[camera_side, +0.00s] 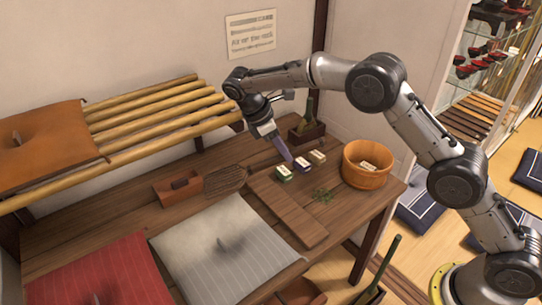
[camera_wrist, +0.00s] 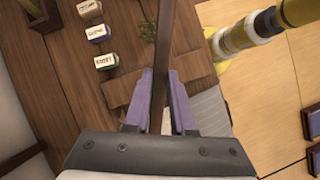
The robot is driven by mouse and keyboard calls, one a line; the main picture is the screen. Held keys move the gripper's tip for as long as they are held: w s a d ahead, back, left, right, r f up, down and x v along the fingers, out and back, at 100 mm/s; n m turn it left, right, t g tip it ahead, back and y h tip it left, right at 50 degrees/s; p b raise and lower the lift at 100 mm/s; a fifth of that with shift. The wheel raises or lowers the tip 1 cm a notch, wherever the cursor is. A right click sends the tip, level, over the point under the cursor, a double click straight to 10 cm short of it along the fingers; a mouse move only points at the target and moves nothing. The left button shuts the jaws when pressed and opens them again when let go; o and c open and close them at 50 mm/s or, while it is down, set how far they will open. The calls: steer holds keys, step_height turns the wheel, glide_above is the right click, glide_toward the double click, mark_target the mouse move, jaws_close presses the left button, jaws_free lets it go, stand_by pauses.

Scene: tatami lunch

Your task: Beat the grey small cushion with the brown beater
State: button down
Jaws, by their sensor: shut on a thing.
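The grey small cushion (camera_side: 195,262), striped with a tuft in its middle, lies flat at the front of the wooden table. Part of it seems to show in the wrist view (camera_wrist: 210,105). The brown beater (camera_side: 226,180) has a flat woven head at the table's back, left of my gripper (camera_side: 287,157). In the wrist view its thin brown handle (camera_wrist: 163,40) runs between the purple fingers of my gripper (camera_wrist: 162,75), which are shut on it. The head is apart from the cushion. I cannot tell whether the beater still touches the table.
A red cushion (camera_side: 105,272) lies left of the grey one. A wooden board (camera_side: 285,208), several small labelled blocks (camera_side: 302,163) and a wooden tub (camera_side: 365,178) stand to the right. A brown box (camera_side: 178,188) sits at the back, below a bamboo shelf (camera_side: 160,110).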

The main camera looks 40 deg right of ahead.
steer(key=shift+f, duration=0.1)
step_height(320, 180, down, 9)
step_height(320, 180, up, 10)
steer(key=shift+f, duration=0.2)
step_height(320, 180, down, 10)
steer(key=f, duration=0.1)
step_height(320, 180, up, 11)
steer(key=shift+r, duration=0.1)
steer(key=s+d+f+m+g+y, duration=0.3)
steer(key=s+d+f+m+y, duration=0.2)
steer(key=s+f+m, duration=0.5)
steer(key=s+d+m, duration=0.2)
steer(key=m, duration=0.1)
steer(key=shift+s, duration=0.15)
